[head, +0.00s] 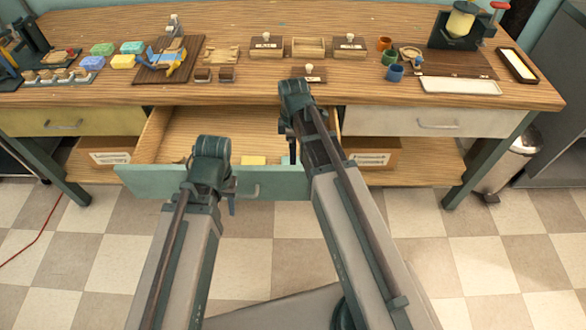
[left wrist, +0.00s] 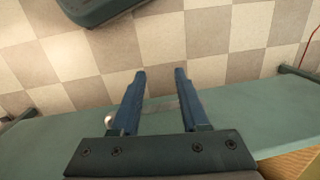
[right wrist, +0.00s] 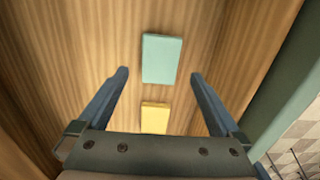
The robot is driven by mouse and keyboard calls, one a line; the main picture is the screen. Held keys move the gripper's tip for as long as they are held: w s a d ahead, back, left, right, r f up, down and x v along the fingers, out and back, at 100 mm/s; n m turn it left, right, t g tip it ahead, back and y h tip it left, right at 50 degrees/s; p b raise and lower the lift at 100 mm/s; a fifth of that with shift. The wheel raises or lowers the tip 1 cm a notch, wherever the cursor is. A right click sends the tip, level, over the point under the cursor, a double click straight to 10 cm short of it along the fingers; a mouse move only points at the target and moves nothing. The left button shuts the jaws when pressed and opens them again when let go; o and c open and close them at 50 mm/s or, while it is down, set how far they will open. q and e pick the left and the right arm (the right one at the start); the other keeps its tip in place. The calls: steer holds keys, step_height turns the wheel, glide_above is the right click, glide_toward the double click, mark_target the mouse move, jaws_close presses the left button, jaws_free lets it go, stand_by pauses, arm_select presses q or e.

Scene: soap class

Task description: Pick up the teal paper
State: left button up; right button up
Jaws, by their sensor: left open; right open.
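The teal paper (right wrist: 162,50), a small flat rectangle, lies on the wooden floor of the open drawer. In the head view it is mostly hidden by my right arm. My right gripper (right wrist: 160,73) is open and empty above the drawer, its fingers on either side of the teal paper in the right wrist view, apart from it. The gripper also shows in the head view (head: 292,150). My left gripper (left wrist: 160,73) is open and empty by the teal drawer front (head: 270,187); it also shows in the head view (head: 231,197).
A yellow paper (right wrist: 154,117) lies in the drawer near the teal one; it shows in the head view (head: 253,160). The drawer walls (right wrist: 285,85) bound the space. The bench top (head: 230,85) holds soaps, wooden boxes, cups and a press.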

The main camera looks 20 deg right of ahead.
step_height(320, 180, down, 5)
steer(key=b, duration=0.5)
steer(key=shift+f, duration=0.1)
steer(key=c, duration=1.3)
steer(key=shift+r, duration=0.2)
step_height(320, 180, up, 10)
steer(key=p, duration=1)
steer(key=shift+a+f, duration=0.15)
